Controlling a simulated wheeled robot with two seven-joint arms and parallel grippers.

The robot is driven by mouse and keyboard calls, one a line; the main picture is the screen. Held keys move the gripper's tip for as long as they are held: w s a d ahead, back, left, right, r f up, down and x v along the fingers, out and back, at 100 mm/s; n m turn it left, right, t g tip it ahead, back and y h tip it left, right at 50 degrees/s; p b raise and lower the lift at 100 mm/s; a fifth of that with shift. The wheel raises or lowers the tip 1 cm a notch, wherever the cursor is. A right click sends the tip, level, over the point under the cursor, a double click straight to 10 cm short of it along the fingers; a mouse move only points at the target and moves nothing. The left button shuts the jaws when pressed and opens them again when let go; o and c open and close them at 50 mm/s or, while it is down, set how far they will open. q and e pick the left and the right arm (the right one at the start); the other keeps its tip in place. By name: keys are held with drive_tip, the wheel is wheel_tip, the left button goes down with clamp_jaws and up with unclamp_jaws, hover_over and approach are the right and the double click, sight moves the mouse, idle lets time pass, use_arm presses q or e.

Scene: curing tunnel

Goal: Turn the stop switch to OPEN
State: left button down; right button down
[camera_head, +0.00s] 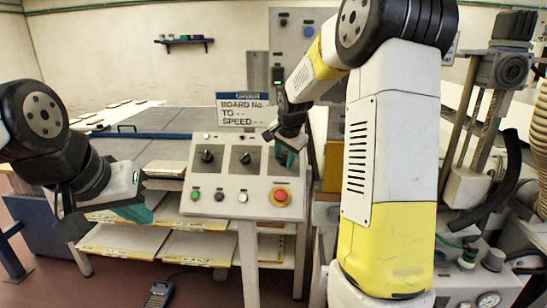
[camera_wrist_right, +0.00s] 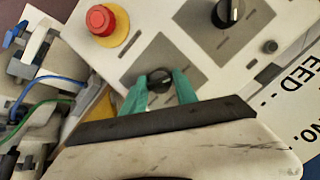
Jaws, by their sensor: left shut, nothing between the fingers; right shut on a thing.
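The sloped grey control panel (camera_head: 262,193) carries a row of black rotary switches. My right gripper (camera_head: 286,156) is at the right end of this row and hides the switch there. In the right wrist view its teal fingers (camera_wrist_right: 161,88) are shut on that black rotary switch (camera_wrist_right: 160,78), on a dark square plate. No label is readable, so I cannot tell the switch's set position or confirm by name that it is the stop switch. My left gripper (camera_head: 138,212) is shut and empty, left of the panel and apart from it.
Two other rotary switches (camera_head: 207,155) (camera_head: 245,157) sit left of the held one. A red mushroom button (camera_head: 281,195) with a yellow collar is below it. A green button (camera_head: 195,195) is at lower left. A sign (camera_head: 244,110) stands behind the panel.

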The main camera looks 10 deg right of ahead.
drive_tip(key=m+t+y, duration=0.1)
drive_tip(key=m, duration=0.3)
drive_tip(key=shift+m+t+y, duration=0.3)
drive_tip(key=shift+m+t, duration=0.2)
drive_tip(key=shift+m, duration=1.6)
drive_tip(key=c, duration=1)
unclamp_jaws()
drive_tip(key=shift+s, duration=0.1)
drive_tip(key=v, duration=0.7)
drive_tip(key=shift+s+r, duration=0.25)
drive_tip(key=shift+r, duration=0.05)
